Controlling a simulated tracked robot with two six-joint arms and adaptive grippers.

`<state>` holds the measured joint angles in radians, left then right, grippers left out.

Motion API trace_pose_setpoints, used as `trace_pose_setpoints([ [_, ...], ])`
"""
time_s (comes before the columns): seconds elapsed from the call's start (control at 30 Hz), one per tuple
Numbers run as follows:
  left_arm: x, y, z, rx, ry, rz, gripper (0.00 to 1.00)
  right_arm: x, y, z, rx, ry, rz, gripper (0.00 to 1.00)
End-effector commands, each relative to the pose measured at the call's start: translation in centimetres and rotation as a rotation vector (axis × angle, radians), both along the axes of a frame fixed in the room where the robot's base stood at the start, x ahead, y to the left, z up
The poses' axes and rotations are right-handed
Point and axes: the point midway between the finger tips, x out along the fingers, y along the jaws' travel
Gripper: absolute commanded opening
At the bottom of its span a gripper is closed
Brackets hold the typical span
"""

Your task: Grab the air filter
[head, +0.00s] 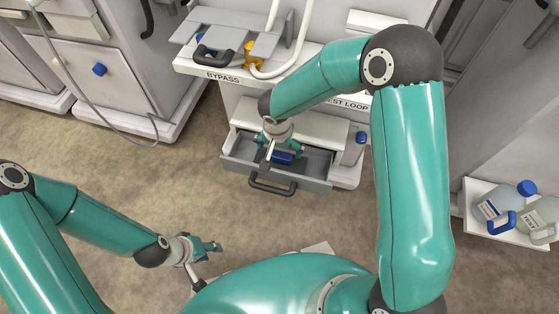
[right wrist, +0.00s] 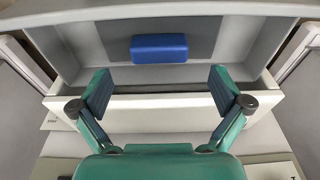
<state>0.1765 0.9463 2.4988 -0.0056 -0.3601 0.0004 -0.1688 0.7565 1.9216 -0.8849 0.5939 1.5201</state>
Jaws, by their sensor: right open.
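A blue block (right wrist: 159,48), likely the air filter, lies in an open grey drawer (right wrist: 270,45). In the head view the blue block (head: 283,159) shows partly behind my right gripper. My right gripper (right wrist: 160,88) is open, with its two fingers apart and nothing between them. In the right wrist view the block lies beyond the fingertips, roughly centred between them, and looks apart from them. My left gripper (head: 207,247) is over the floor at the lower left, away from the drawer; its jaw opening is too small to make out.
The drawer's black handle (head: 272,187) faces the open floor. Above the drawer is a white cabinet shelf labelled BYPASS (head: 222,76), with white hoses and a yellow fitting (head: 250,54).

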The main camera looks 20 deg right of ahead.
Motion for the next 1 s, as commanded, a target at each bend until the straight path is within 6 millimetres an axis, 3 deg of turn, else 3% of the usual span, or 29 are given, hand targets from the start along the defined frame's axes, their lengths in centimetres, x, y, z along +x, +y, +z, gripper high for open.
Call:
trace_pose_setpoints([
  [0.23,0.0,0.0,-1.4,0.000,0.000,0.000,0.40,0.4,-0.3,-4.1,0.000,0.004,0.001,1.00],
  [0.6,0.0,0.0,-1.5,0.000,0.000,0.000,0.40,0.6,-0.4,-5.0,0.000,0.001,0.001,1.00],
  [0.9,0.0,0.0,-1.5,0.000,0.000,0.000,0.40,0.6,-0.4,-4.9,0.000,0.001,0.001,0.50],
  [1.0,0.0,0.0,-1.5,0.000,0.000,0.000,0.40,0.6,-0.4,-4.9,0.000,0.001,0.001,0.38],
])
